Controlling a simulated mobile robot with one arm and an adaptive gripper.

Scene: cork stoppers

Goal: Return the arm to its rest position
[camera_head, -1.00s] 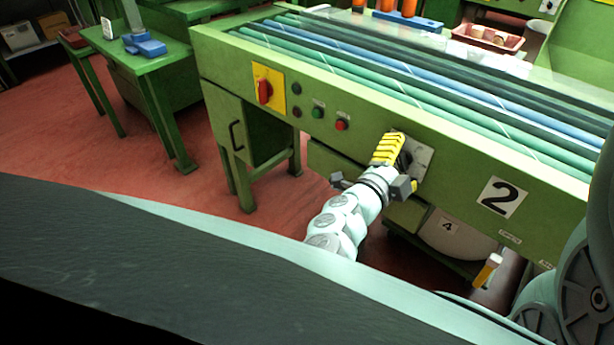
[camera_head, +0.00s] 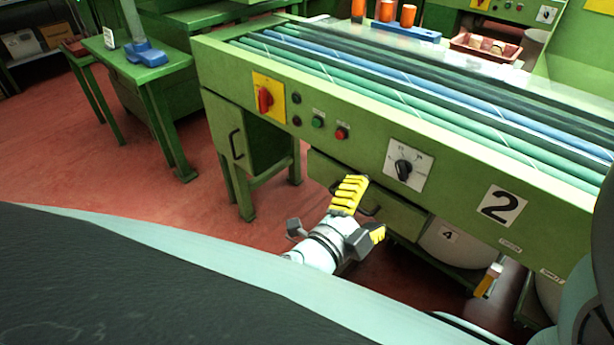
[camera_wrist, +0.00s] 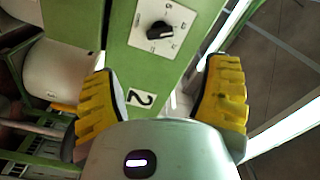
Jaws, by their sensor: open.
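My gripper (camera_head: 362,214) is in front of the green machine (camera_head: 450,165), below its front panel, with yellow ribbed fingers. In the wrist view my gripper (camera_wrist: 165,95) has its two yellow fingers spread wide, with nothing held between them. The black rotary knob (camera_head: 404,169) on its white plate is fully visible on the panel, up and right of the gripper and apart from it. The knob also shows in the wrist view (camera_wrist: 160,31), beyond the fingertips. Part of my arm is hidden behind my own body.
The panel also carries a red switch on a yellow plate (camera_head: 265,98) and small buttons (camera_head: 341,133). A drawer (camera_head: 400,212) is behind the gripper, with a white round container (camera_head: 450,242) below. Red floor (camera_head: 130,190) is open to the left.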

